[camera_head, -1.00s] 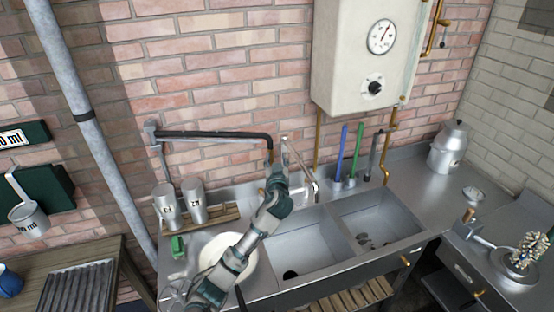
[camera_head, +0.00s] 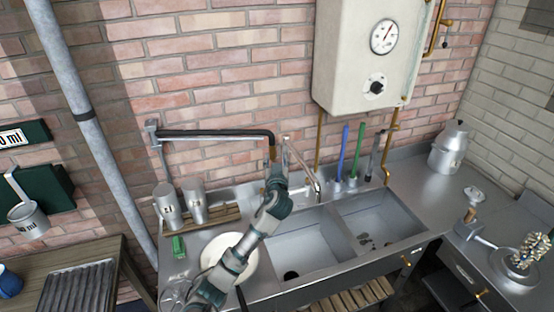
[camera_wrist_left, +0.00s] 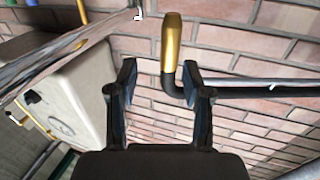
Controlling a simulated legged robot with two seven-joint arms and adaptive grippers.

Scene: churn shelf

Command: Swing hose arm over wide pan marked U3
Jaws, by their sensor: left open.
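The hose arm (camera_head: 215,134) is a dark pipe reaching right from a wall bracket, with its end bent down to a brass nozzle (camera_head: 272,154). My left gripper (camera_head: 276,172) is just below that nozzle in the head view. In the left wrist view my left gripper (camera_wrist_left: 160,80) is open, and the brass nozzle (camera_wrist_left: 172,42) and dark bend show between and beyond its fingers. I cannot tell whether they touch. A wide pale round pan (camera_head: 246,272) lies on the left of the counter, partly hidden behind my arm. I see no U3 mark on it. My right gripper is out of view.
Two metal cans (camera_head: 193,203) stand on a wooden rack. A green block (camera_head: 178,246) lies in front. A tap (camera_head: 300,163) stands close right of my gripper, with sinks (camera_head: 375,235) and upright brushes (camera_head: 344,150) beyond. A white boiler (camera_head: 365,60) hangs above.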

